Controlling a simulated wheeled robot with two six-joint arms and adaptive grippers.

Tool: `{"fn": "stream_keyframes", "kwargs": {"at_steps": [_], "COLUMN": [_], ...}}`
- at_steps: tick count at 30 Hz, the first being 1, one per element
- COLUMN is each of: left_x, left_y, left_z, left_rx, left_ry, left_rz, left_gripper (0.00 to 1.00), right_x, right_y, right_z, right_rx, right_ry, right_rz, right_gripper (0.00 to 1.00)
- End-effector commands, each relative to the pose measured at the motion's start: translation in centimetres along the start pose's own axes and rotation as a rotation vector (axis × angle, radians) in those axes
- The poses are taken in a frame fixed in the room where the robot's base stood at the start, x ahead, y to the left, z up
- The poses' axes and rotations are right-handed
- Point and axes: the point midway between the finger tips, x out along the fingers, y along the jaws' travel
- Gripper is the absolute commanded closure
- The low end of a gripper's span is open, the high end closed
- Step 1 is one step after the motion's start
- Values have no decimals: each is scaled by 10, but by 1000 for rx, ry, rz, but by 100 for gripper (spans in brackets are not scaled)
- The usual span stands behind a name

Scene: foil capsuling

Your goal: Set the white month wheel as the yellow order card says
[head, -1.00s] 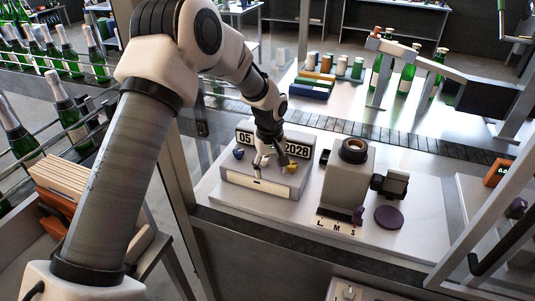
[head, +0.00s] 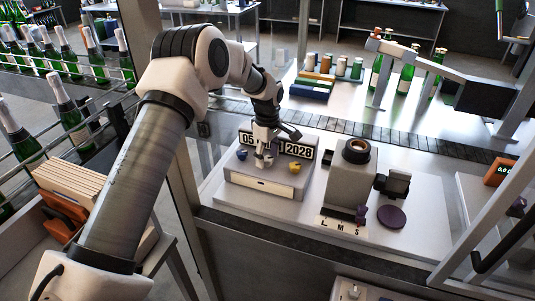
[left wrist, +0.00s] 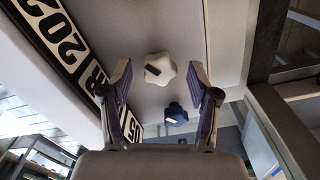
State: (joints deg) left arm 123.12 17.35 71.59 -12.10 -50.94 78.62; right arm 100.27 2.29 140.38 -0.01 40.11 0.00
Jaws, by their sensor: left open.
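The white month wheel (left wrist: 160,68) is a lobed knob with a dark mark in the left wrist view. My left gripper (left wrist: 160,80) is open, with one finger to each side of the wheel. The number plate (head: 299,151) reads 2028 and another (head: 248,139) reads 05. I cannot make out a yellow order card. My right gripper is not in view.
A blue knob (head: 242,155) and a yellow knob (head: 295,168) flank the wheel on the box. A grey machine (head: 350,190) with a round opening stands to the right, beside a purple disc (head: 391,217). A conveyor (head: 400,145) runs behind.

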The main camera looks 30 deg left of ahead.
Motion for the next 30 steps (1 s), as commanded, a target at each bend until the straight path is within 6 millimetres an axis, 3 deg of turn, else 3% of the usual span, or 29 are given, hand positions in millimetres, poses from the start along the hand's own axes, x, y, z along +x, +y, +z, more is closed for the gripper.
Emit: {"fn": "stream_keyframes", "kwargs": {"at_steps": [1,6,20,30], "left_x": [0,0,-1,-1], "left_y": [0,0,0,0], "left_z": [0,0,0,0], "left_rx": [0,1,52,274], "left_ry": [0,0,0,0], "left_rz": [0,0,0,0], "left_gripper": [39,99,99,99], "right_x": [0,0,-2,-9], "right_y": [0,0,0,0], "right_z": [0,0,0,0], "right_rx": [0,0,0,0], "right_ry": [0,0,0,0], "right_rz": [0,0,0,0], "right_gripper": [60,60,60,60]}}
